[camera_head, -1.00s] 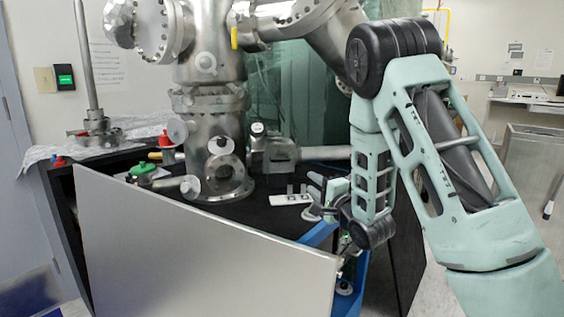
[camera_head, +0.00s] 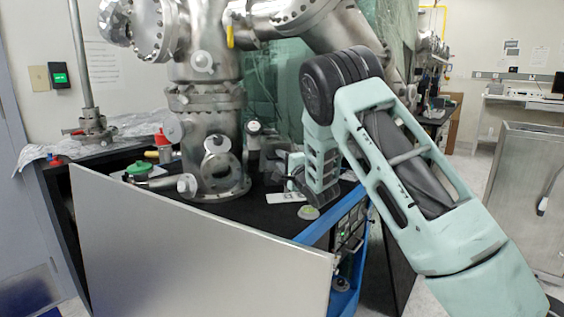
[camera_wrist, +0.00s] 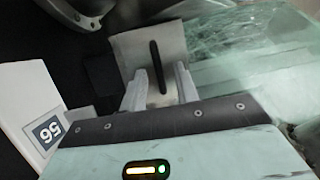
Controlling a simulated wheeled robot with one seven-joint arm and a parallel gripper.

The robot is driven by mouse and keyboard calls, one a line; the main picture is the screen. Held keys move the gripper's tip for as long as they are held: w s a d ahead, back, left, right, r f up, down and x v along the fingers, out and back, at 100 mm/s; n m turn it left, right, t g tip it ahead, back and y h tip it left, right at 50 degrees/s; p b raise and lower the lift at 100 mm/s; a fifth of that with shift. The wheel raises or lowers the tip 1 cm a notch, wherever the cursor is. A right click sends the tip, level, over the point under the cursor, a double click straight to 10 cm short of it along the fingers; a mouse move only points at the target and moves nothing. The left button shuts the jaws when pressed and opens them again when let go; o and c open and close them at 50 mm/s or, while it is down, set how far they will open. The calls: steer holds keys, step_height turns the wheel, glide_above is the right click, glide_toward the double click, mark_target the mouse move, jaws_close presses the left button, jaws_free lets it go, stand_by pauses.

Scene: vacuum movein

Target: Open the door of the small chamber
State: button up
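The small chamber (camera_head: 275,150) is a grey metal box beside the large steel column, partly hidden by my arm in the head view. In the wrist view its pale grey door (camera_wrist: 130,48) carries a dark, narrow bar handle (camera_wrist: 154,65). My gripper (camera_wrist: 161,76) is open, with one pale finger on each side of the bar's lower part. A gap shows between the bar and each finger, and I see no contact. In the head view my gripper (camera_head: 291,172) is small and partly hidden, close to the chamber's front.
A white tag marked 56 (camera_wrist: 40,110) lies on the black bench top and also shows in the head view (camera_head: 286,198). The steel column (camera_head: 206,120) stands left. A large grey panel (camera_head: 190,255) stands in front, and greenish transparent sheeting (camera_head: 290,105) hangs behind.

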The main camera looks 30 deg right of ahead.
steer(key=shift+w, duration=0.1)
jaws_close()
steer(key=shift+r, duration=0.1)
